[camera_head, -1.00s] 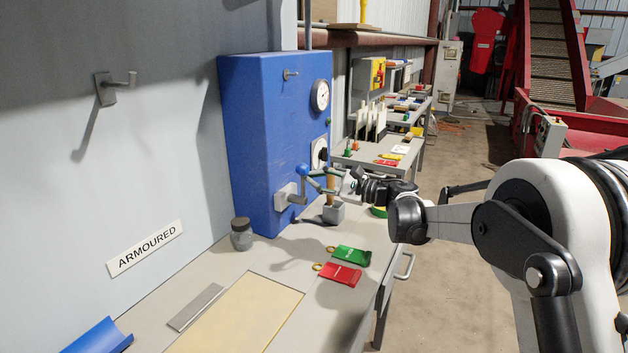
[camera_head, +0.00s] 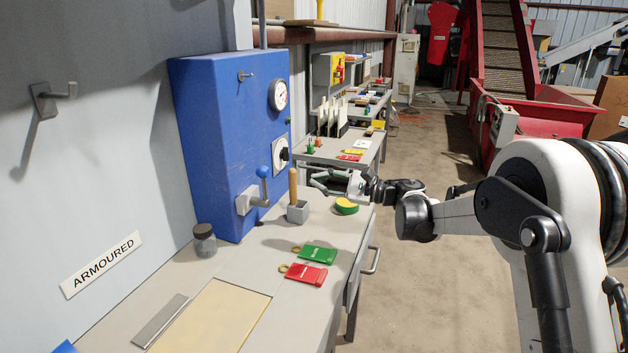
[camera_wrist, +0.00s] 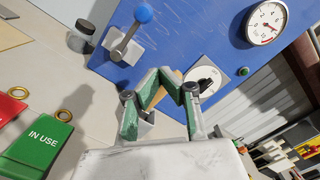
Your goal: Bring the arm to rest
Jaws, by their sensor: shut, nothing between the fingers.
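My gripper (camera_head: 322,181) is shut and empty. It hangs above the bench (camera_head: 262,258), in front of the blue cabinet (camera_head: 222,140), near a wooden-handled tool standing in a small grey block (camera_head: 297,213). In the wrist view my gripper's green-padded fingers (camera_wrist: 168,88) come together in front of the blue cabinet, hiding part of the wooden handle. The blue-knobbed lever (camera_head: 262,172) on the cabinet is a little left of my gripper and apart from it. My arm reaches in from the right.
A wall hook (camera_head: 53,98) is at left. A drawer handle (camera_head: 371,262) sticks out. The floor (camera_head: 430,290) to the right is clear.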

